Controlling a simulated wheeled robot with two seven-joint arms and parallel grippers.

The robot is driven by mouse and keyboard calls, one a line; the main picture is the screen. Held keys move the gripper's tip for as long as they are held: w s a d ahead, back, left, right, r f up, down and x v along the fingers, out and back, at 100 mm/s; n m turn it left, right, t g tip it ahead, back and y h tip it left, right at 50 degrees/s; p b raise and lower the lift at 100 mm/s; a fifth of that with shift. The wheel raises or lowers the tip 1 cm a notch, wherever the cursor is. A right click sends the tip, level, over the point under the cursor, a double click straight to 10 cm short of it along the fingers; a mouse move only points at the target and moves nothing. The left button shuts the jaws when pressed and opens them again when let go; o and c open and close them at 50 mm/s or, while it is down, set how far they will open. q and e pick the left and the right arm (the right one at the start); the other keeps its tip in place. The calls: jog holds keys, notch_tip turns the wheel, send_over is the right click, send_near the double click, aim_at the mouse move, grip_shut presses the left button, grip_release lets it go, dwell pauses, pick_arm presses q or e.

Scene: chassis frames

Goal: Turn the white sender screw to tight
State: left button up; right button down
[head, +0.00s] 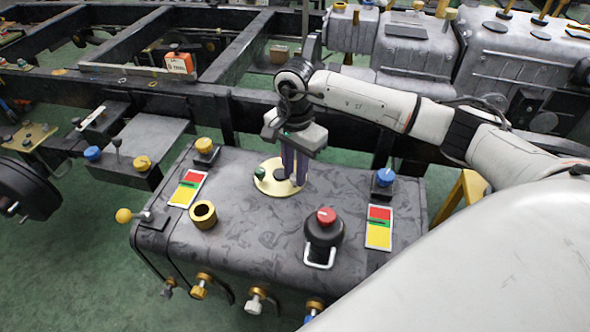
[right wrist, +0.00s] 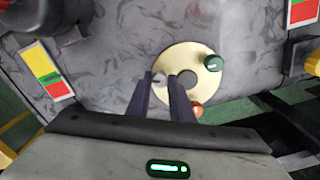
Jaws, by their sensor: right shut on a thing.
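A cream sender disc (head: 266,187) with a dark round centre lies on top of the grey tank (head: 240,240). A green screw (head: 260,173) stands on its left side. My right gripper (head: 296,182) points down over the disc's right edge. In the right wrist view the disc (right wrist: 190,53) carries the green screw (right wrist: 213,63) and an orange-brown screw (right wrist: 197,108). There, my right gripper (right wrist: 162,78) is shut on a small white screw (right wrist: 158,80) at the disc's rim, mostly hidden between the fingers. My left gripper is not in view.
A black filler with a red cap (head: 326,215) and a white handle stands in front. A yellow ring (head: 203,214), a yellow knob (head: 205,145), a blue knob (head: 385,177) and two coloured panels (head: 379,228) surround the disc. A chassis frame (head: 190,85) runs behind the tank.

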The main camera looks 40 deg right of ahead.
jog(key=m+p, duration=0.1)
jog(key=m, duration=0.5)
jog(key=shift+r, duration=0.1)
jog(key=m, duration=0.4)
jog(key=shift+p, duration=0.4)
jog(key=shift+m, duration=1.3)
jog(key=c, duration=1.6)
grip_release()
jog(key=shift+o, duration=0.2)
